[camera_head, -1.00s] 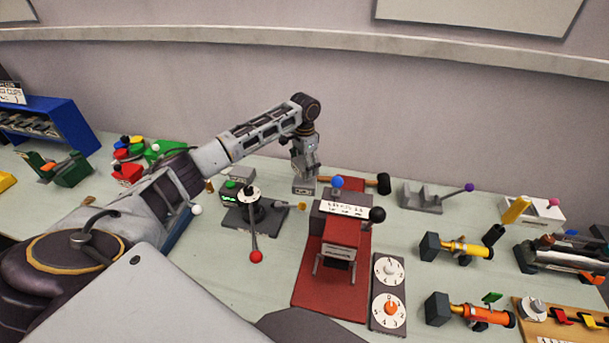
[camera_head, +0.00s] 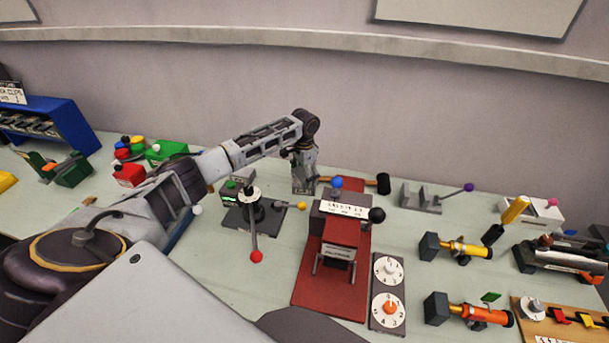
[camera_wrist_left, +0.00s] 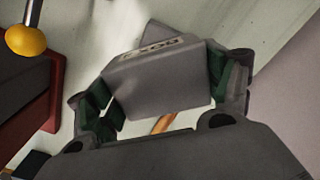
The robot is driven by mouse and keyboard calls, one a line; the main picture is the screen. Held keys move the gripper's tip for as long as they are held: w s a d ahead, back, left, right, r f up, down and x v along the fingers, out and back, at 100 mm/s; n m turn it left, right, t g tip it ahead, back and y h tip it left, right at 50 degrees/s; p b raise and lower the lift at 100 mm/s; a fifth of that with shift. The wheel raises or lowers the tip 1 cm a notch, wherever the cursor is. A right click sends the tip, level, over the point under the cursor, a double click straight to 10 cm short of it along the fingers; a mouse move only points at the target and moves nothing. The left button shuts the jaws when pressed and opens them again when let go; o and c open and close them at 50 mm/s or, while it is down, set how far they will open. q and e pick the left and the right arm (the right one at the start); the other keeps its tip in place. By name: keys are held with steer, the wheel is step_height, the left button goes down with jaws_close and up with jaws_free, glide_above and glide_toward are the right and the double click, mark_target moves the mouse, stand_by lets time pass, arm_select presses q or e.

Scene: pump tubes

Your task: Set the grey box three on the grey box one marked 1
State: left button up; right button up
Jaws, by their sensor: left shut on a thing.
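My left gripper (camera_head: 304,182) is shut on a grey box, low over the table behind the red-based press. In the left wrist view this grey box (camera_wrist_left: 158,85) is between the green-padded fingers, tilted in the picture. A pale label with dark marks lies along its upper edge; I cannot read the number. Another grey surface (camera_wrist_left: 160,36) shows just beyond it, but I cannot tell whether it is a second box or touches the held one. In the head view the fingers mostly hide the held box. I cannot identify box one for sure.
A lever stand (camera_head: 256,215) with red and yellow knobs is left of the gripper. The red-based press (camera_head: 335,260) stands close in front. A black-headed mallet (camera_head: 383,183) lies just right. A dial panel (camera_head: 388,290) and valves (camera_head: 456,247) are farther right.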

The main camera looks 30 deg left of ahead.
arm_select(q)
steer(key=o, duration=1.1)
steer(key=shift+r+b, duration=0.65)
steer(key=shift+r, duration=5.4)
